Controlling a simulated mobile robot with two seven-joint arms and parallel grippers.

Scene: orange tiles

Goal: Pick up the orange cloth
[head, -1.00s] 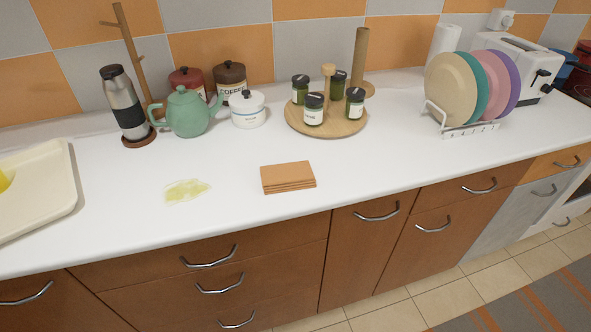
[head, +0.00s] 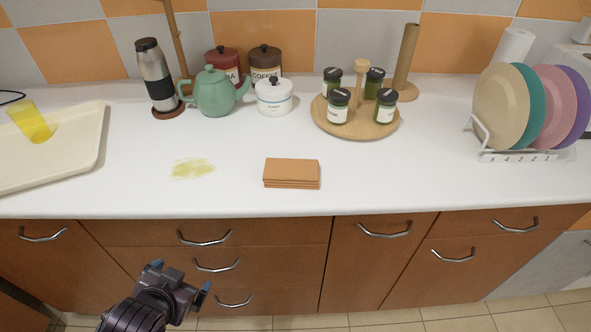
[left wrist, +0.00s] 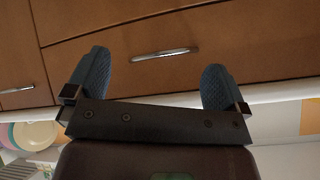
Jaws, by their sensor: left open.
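The orange cloth (head: 291,172) lies folded in a flat stack on the white counter, near its front edge, in the head view. My left gripper (head: 180,276) is in front of the drawers, below the counter top, to the left of the cloth and well apart from it. Its two blue fingers are spread and empty, as the left wrist view (left wrist: 158,84) also shows. The cloth is not recognisable in the left wrist view. My right gripper is not in view.
A yellow-green spill (head: 192,168) lies left of the cloth. Behind stand a teapot (head: 214,94), a white jar (head: 273,97) and a round wooden tray (head: 357,128) with spice jars. A cream tray (head: 88,140) is at left, a plate rack (head: 515,156) at right.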

